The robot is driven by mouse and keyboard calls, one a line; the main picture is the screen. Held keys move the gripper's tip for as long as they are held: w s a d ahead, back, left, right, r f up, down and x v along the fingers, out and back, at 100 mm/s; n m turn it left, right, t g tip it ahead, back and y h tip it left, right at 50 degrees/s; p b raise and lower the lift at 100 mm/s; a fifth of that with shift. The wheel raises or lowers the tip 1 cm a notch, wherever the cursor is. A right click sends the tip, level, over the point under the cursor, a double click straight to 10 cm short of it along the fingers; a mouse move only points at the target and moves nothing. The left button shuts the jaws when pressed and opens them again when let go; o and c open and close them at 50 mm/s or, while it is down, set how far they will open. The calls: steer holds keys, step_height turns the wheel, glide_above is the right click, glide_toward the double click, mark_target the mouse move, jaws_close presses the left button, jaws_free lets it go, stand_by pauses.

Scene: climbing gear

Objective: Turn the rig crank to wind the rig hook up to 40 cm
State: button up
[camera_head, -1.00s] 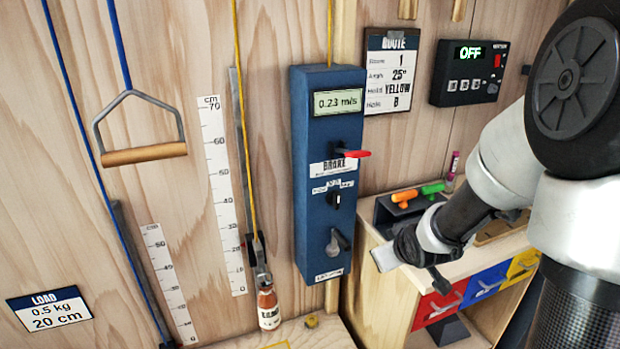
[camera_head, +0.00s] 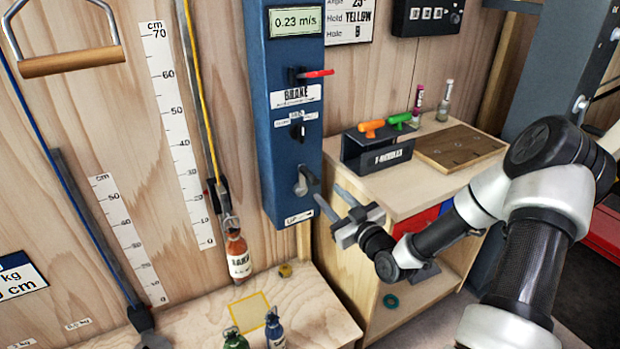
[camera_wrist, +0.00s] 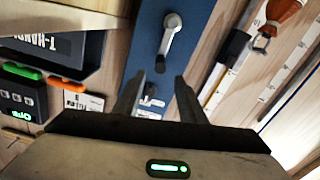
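The rig crank (camera_head: 303,182) is a small grey handle low on the tall blue rig box (camera_head: 285,110), above an "UP" arrow label. It also shows in the wrist view (camera_wrist: 170,38), just beyond the fingers. My gripper (camera_head: 328,193) is open and empty, its two fingers pointing at the box beside and slightly right of the crank, apparently apart from it. In the wrist view the fingers (camera_wrist: 158,82) are spread. The rig hook (camera_head: 224,200) hangs on the yellow rope near the bottom of the long cm scale (camera_head: 178,140).
A red brake lever (camera_head: 318,73) and a black switch (camera_head: 298,131) sit above the crank. A cabinet (camera_head: 385,190) right of the box bears a black T-handle holder (camera_head: 375,152). A wooden bar (camera_head: 72,61) hangs at left.

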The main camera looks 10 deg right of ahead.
mark_target(310, 173)
steer(key=b+x, duration=0.1)
steer(key=x, duration=1)
steer(key=shift+w, duration=0.2)
jaws_close()
